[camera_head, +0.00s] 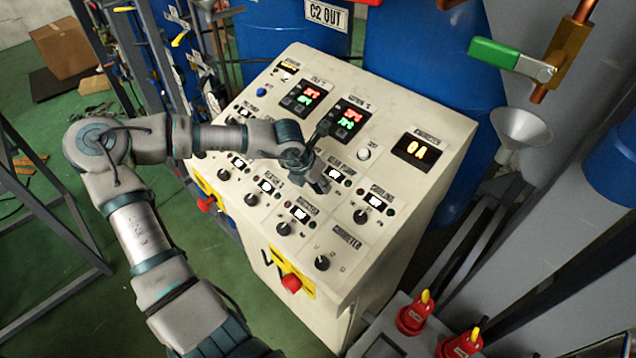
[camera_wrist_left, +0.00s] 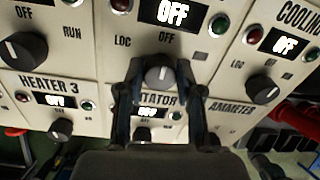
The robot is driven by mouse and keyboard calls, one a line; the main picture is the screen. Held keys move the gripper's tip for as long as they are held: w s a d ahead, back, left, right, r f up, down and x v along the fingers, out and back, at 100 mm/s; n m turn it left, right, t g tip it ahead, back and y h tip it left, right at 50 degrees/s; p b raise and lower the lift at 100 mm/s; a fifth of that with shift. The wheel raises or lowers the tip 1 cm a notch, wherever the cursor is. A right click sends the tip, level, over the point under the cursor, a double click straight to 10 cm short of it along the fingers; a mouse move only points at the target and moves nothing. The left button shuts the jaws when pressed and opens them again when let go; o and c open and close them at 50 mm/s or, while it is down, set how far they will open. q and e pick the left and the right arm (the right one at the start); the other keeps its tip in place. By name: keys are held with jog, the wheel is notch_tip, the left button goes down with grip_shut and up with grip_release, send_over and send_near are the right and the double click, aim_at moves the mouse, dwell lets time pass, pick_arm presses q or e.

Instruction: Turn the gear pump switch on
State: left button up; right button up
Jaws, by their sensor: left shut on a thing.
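The control panel (camera_head: 392,235) is a cream sloped console with several black knobs. My left gripper (camera_head: 320,182) reaches over it from the left and is at the gear pump section, whose display (camera_head: 335,174) is lit. In the left wrist view the gear pump switch (camera_wrist_left: 159,77) is a grey-black round knob between the two fingers of my left gripper (camera_wrist_left: 160,84), which is shut on it. The display (camera_wrist_left: 172,12) above it reads OFF, with LOC printed to its left. In the head view the gripper hides this knob. My right gripper is not in view.
The cooling knob (camera_head: 360,216) and agitator knob (camera_head: 284,228) sit close by. Red stop buttons (camera_head: 291,283) are on the front face. An ammeter (camera_head: 414,152) reads 0A. Blue barrels (camera_head: 290,40) stand behind. Red-and-yellow fittings (camera_head: 415,315) stand at the lower right.

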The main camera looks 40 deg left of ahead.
pick_arm(q)
jog(key=m+b, duration=0.1)
jog(key=b, duration=0.1)
jog(key=m+b, duration=0.2)
jog(key=shift+f+m, duration=0.25)
jog(key=shift+m, duration=0.05)
jog(key=shift+m+b, duration=0.75)
jog(key=shift+m, duration=0.15)
jog(key=m+b, duration=0.1)
jog(key=m, duration=0.1)
jog(key=shift+r+m, duration=0.1)
jog(key=shift+m, duration=0.2)
jog(key=shift+d+r+m+b, duration=0.1)
jog(key=shift+m+b, duration=0.55)
jog(key=shift+m, duration=1.15)
jog(key=o, duration=1.2)
jog(key=shift+c, duration=0.2)
